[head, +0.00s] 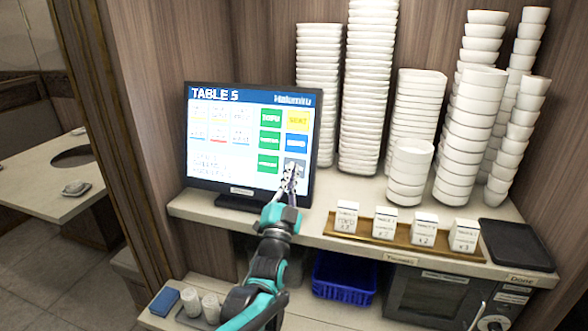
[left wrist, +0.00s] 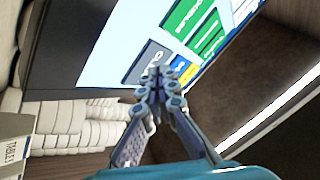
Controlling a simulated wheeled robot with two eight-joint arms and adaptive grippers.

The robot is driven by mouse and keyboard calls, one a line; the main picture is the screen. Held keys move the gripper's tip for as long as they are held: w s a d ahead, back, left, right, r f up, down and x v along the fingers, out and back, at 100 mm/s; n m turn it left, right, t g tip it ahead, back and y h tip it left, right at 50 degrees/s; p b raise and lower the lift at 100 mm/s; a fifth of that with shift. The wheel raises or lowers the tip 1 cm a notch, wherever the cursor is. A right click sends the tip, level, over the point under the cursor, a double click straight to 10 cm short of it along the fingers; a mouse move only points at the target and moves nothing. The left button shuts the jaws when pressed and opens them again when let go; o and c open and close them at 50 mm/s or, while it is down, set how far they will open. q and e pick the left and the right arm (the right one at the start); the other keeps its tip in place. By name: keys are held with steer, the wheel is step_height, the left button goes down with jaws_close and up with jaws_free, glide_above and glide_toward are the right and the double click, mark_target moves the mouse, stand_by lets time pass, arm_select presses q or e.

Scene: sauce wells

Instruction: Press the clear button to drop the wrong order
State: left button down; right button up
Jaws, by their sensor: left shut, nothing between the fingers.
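The order screen (head: 215,165) stands on the shelf and reads TABLE 5, with green, yellow, blue and grey buttons. The grey button (head: 299,165) is at its lower right, partly hidden by my left gripper (head: 290,178). The grey button also shows in the left wrist view (left wrist: 146,60), just beyond the fingertips. My left gripper is shut and empty, its tips (left wrist: 160,84) at or very near the screen by the grey button; I cannot tell whether they touch. The grey button's label is not readable. My right gripper is not in view.
Tall stacks of white bowls (head: 368,90) stand right of the screen. Several small labelled white boxes (head: 423,229) sit on a wooden tray in front. A black tray (head: 516,245) lies at the shelf's right end. A blue basket (head: 343,280) is below.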

arm_select(q)
steer(key=shift+w, duration=0.2)
steer(key=shift+s, duration=0.15)
stand_by(0.4)
steer(key=shift+s+a+r, duration=0.2)
steer(key=shift+s, duration=0.45)
steer(key=s, duration=0.1)
steer(key=s+a+r+p, duration=0.1)
steer(key=s, duration=0.1)
steer(key=s+p, duration=0.1)
steer(key=shift+s+a+r, duration=0.2)
steer(key=shift+s+a, duration=0.05)
steer(key=shift+s, duration=0.05)
stand_by(0.5)
